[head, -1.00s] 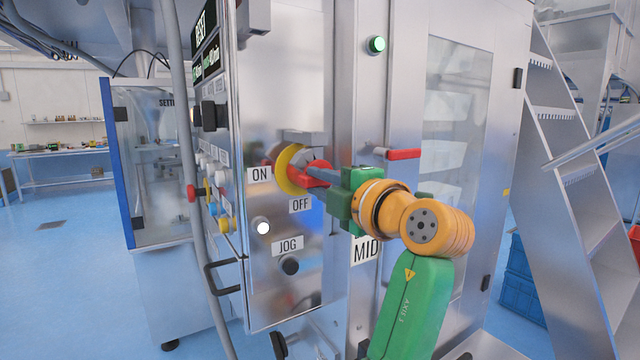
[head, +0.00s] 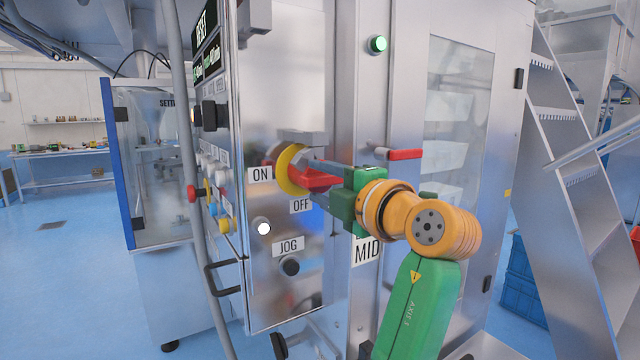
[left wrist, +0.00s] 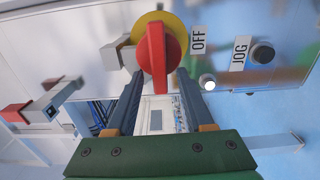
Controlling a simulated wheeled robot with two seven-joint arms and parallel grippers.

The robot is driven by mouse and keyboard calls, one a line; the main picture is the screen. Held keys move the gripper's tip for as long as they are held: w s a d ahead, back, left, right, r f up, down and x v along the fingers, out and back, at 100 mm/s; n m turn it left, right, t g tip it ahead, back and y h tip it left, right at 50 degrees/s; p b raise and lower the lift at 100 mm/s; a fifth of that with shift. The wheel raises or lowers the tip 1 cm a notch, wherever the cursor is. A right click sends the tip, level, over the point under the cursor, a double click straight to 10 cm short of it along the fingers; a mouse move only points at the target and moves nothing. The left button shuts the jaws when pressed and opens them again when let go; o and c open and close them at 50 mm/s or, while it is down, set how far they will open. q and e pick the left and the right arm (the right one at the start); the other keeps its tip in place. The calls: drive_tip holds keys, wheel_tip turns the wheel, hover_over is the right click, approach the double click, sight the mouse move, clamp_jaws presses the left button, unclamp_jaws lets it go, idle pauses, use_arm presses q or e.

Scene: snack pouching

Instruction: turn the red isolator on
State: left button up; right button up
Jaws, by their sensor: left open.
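The red isolator has a yellow disc (head: 287,168) and a red handle (head: 318,178) on the steel cabinet's front. The OFF label (head: 300,205) is below right. My left gripper (head: 312,173) is open at the handle. In the left wrist view, its fingertips (left wrist: 158,72) stand on either side of the red handle (left wrist: 157,52), with gaps visible; contact cannot be told. My right gripper is out of view.
A grey bracket (head: 302,137) juts out just above the disc. A white lit button (head: 263,228) and a black JOG knob (head: 290,266) are below. A red door handle (head: 404,155) is to the right, near my arm. A grey pipe (head: 182,150) runs down at left.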

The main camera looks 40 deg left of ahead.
use_arm(q)
drive_tip(key=b+v, duration=0.1)
drive_tip(key=v, duration=0.5)
drive_tip(key=shift+d+b, duration=0.25)
drive_tip(key=shift+b, duration=0.1)
drive_tip(key=shift+a, duration=0.1)
